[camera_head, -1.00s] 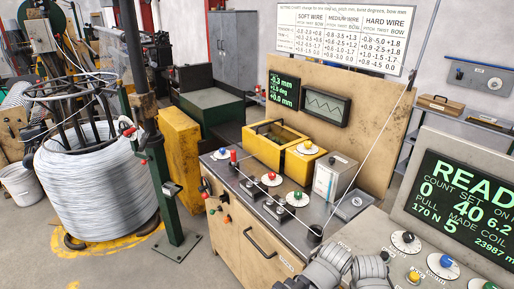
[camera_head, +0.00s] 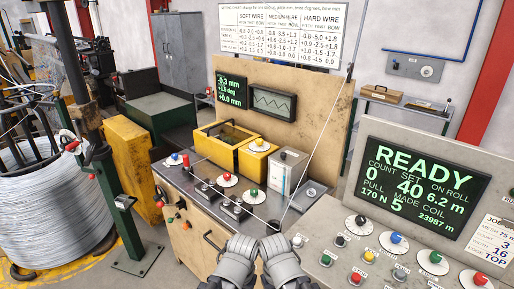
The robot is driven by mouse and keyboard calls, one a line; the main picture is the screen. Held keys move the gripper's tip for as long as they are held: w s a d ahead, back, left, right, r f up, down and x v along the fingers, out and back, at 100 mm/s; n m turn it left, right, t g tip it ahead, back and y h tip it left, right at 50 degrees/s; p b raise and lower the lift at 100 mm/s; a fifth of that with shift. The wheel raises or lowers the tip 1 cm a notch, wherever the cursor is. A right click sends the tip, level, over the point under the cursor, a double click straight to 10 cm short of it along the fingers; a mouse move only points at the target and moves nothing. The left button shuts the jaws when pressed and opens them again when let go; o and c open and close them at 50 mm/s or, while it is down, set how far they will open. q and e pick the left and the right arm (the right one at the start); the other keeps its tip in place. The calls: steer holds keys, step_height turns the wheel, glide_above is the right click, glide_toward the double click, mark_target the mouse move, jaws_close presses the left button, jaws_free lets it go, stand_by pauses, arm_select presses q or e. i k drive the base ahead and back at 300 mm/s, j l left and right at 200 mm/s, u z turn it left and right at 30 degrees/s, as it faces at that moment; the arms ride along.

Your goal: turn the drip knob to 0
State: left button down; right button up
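I cannot read which knob is the drip knob. Knobs on white dials stand on the machine bench: a blue knob (camera_head: 174,157), a red knob (camera_head: 227,177), a green knob (camera_head: 253,191) and a yellow knob (camera_head: 260,143) on top of a yellow box (camera_head: 250,158). The console at the right carries a black knob (camera_head: 361,219), another blue knob (camera_head: 396,238) and another green knob (camera_head: 435,257). Grey parts of my two arms show close together at the bottom centre, in front of the bench. I see no gripper fingers, and nothing of mine touches a knob.
A grey box (camera_head: 286,172) stands at the bench's right. A thin wire (camera_head: 319,142) slants up across the back panel (camera_head: 334,105). The READY screen (camera_head: 424,186) stands above the console. A green post (camera_head: 126,220) and wire coil (camera_head: 60,215) stand left.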

mark_target(259, 142)
steer(key=z, duration=0.45)
steer(key=i+j+z, duration=0.25)
steer(key=j+z, duration=0.2)
steer(key=i+j+z, duration=0.1)
steer(key=j+z, duration=0.15)
steer(key=i+j, duration=0.15)
steer(key=j, duration=0.45)
steer(key=i+j+z, duration=0.1)
steer(key=j, duration=0.45)
steer(key=i+j+z, duration=0.1)
steer(key=j, duration=0.5)
steer(key=i+j, duration=0.1)
steer(key=j, duration=0.45)
